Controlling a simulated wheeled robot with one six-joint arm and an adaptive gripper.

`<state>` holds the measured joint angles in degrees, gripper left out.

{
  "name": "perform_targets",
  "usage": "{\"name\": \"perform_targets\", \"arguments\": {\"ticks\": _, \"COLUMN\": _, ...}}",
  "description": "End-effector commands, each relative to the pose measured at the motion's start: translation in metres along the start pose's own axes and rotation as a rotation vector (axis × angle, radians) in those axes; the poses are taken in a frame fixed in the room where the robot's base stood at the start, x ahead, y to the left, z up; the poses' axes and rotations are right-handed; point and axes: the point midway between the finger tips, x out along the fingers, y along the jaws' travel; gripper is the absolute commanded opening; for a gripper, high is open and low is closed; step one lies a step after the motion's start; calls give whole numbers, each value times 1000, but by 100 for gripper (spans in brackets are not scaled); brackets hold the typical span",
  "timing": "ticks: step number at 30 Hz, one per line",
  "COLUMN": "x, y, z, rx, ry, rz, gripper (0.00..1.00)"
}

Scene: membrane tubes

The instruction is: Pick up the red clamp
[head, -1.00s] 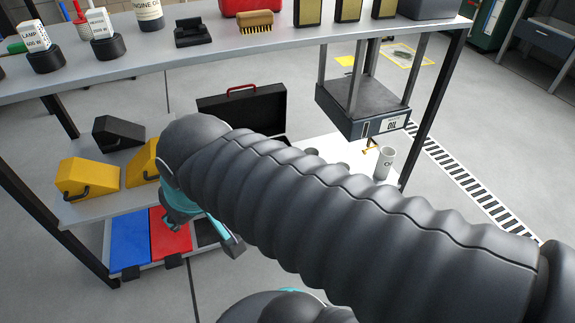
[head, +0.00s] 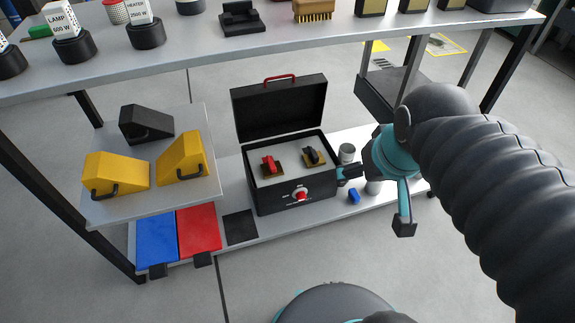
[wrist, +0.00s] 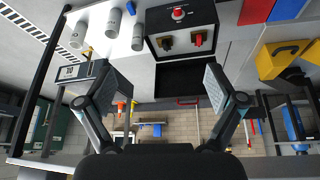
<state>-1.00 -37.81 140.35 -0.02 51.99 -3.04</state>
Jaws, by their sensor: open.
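The red clamp (head: 268,164) sits on a small yellow base on the light panel inside an open black case on the lower shelf. A dark clamp (head: 312,157) stands to its right on a similar base. In the wrist view the red clamp (wrist: 197,40) is near the top, right of the dark clamp (wrist: 166,43). My gripper (head: 375,198) is open and empty, to the right of the case, with one finger close to the case's right side. In the wrist view my gripper (wrist: 157,74) shows both fingers wide apart, with nothing between them.
The black case (head: 292,198) has a red knob (head: 300,194) in front and a raised lid (head: 280,108) behind. Yellow wedges (head: 117,175) stand left. The upper shelf (head: 190,55) overhangs behind.

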Motion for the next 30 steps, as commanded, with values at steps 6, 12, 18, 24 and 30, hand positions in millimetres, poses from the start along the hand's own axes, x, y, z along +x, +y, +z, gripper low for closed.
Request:
{"name": "perform_targets", "arguments": {"ticks": 6, "x": 43, "y": -18, "z": -38, "rx": -147, "ry": -119, "rz": -13, "gripper": 94}}
{"name": "perform_targets", "arguments": {"ticks": 12, "x": 92, "y": -44, "z": -70, "rx": -297, "ry": -222, "rz": -22, "gripper": 94}}
{"name": "perform_targets", "arguments": {"ticks": 18, "x": 151, "y": -80, "z": -93, "rx": -452, "ry": -324, "rz": -31, "gripper": 94}}
{"name": "perform_targets", "arguments": {"ticks": 24, "x": 207, "y": -115, "z": -113, "rx": -632, "ry": -401, "rz": -35, "gripper": 94}}
{"name": "perform_targets", "arguments": {"ticks": 30, "x": 256, "y": -145, "z": -132, "rx": -825, "ry": -454, "rz": -37, "gripper": 94}}
